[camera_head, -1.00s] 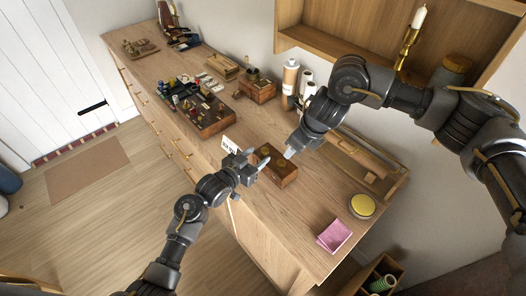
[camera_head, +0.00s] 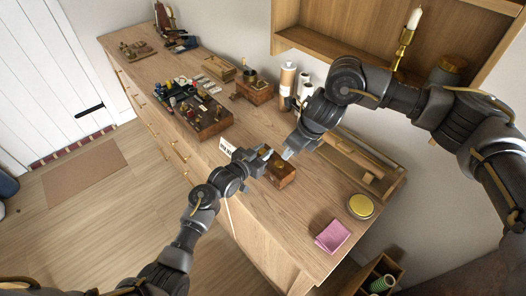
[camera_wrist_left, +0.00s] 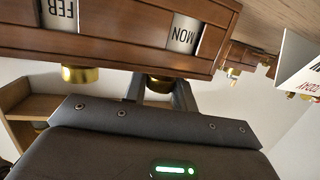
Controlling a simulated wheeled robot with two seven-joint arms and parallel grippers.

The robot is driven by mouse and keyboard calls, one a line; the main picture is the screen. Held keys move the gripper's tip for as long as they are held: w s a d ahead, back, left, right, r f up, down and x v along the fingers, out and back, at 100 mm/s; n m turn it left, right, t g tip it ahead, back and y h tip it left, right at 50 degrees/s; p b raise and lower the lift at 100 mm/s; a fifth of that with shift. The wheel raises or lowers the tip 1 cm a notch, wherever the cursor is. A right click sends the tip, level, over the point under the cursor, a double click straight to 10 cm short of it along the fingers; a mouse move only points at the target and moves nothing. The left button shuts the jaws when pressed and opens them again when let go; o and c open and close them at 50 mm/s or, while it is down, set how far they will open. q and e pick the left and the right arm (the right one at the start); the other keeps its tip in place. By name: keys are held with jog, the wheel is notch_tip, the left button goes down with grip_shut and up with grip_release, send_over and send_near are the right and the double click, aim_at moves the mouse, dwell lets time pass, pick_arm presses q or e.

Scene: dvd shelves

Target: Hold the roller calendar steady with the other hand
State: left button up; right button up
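The roller calendar (camera_head: 284,176) is a brown wooden box on the dresser top, beside both grippers. My left gripper (camera_head: 267,155) is at the calendar's near-left end.
A white card (camera_head: 227,147) stands left of my left gripper. A tool-filled wooden tray (camera_head: 212,128), a long open wooden box (camera_head: 385,190), a yellow-lidded tin (camera_head: 361,206) and a pink cloth (camera_head: 332,237) are on the dresser.

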jog(key=shift+o, duration=1.3)
jog(key=shift+a, duration=0.15)
jog(key=s+a+f+m+t+y, duration=0.1)
jog(key=s+a+f+m+y, duration=0.1)
jog(key=s+a+m+y, duration=0.35)
jog(key=m+t+h, duration=0.2)
jog(key=m+t, duration=0.6)
jog(key=m, duration=2.7)
send_near(280, 164)
jog(key=x, duration=0.8)
jog(key=shift+f, duration=0.1)
jog(key=c, duration=1)
